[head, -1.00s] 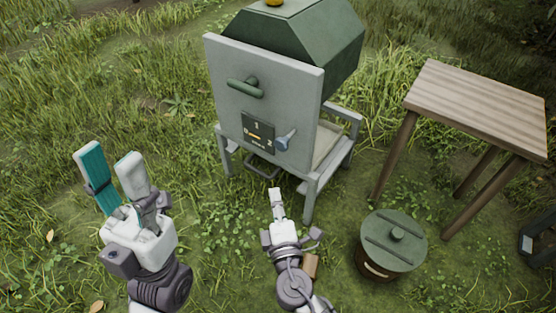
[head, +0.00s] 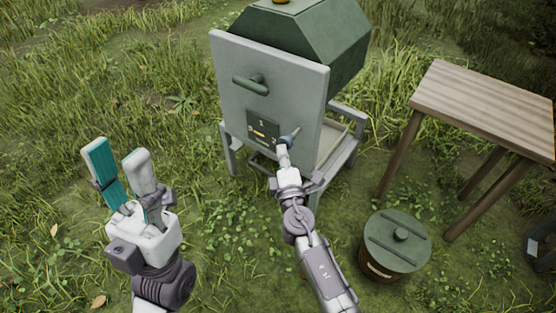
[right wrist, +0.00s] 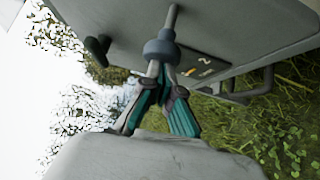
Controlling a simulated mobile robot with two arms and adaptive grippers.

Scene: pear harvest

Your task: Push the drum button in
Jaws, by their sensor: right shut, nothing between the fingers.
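A grey front panel (head: 232,105) on the green-topped machine carries a dark label plate (head: 262,128) with numbers and an orange mark. A blue-grey lever (head: 291,135) sticks out beside the plate. No part is clearly marked as the drum button. My right gripper (head: 281,147) is shut and empty, its tips just below the lever and in front of the plate's lower right corner. In the right wrist view the tips (right wrist: 158,75) overlap the lever's thick collar (right wrist: 161,47); contact is unclear. My left gripper (head: 120,152) is open and empty over the grass at left.
A green handle (head: 250,83) juts from the panel above the plate. A yellow part (head: 281,1) tops the machine. A lidded drum-like bin (head: 395,240) stands on the grass to the right, before a wooden table (head: 485,105). The grass at left is open.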

